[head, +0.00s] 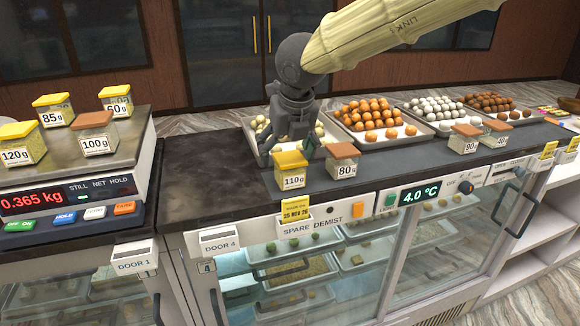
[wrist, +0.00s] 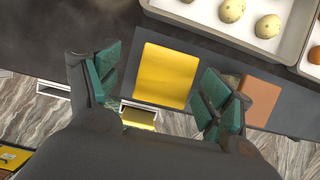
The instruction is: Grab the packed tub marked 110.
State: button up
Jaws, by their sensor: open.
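The packed tub marked 110 (head: 291,171) has a yellow lid and a white label and stands upright on the dark counter near its front edge. In the wrist view its yellow lid (wrist: 162,75) lies between my two spread fingers. My gripper (head: 297,140) is open, just above and behind the tub in the head view. In the wrist view my gripper (wrist: 157,92) has green finger pads on either side of the lid, with gaps showing. Its label does not show there.
A brown-lidded tub marked 80 (head: 342,161) stands close to the right; its lid (wrist: 258,101) is beside the right finger. A tray of pale sweets (head: 262,157) lies behind. The counter to the left (head: 205,180) is clear. Other tubs stand on the scale (head: 60,160).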

jog(key=shift+w+f, duration=0.25)
jog(key=shift+f, duration=0.1)
jog(key=shift+f+p, duration=0.3)
jog(key=shift+f, duration=0.05)
jog(key=shift+d+p+x, duration=0.2)
jog(key=shift+p+x, duration=0.25)
jog(key=shift+x, duration=0.7)
jog(key=shift+d+p+x, duration=0.2)
jog(key=shift+p+x, duration=0.2)
jog(key=shift+x, duration=0.75)
jog(key=c, duration=1)
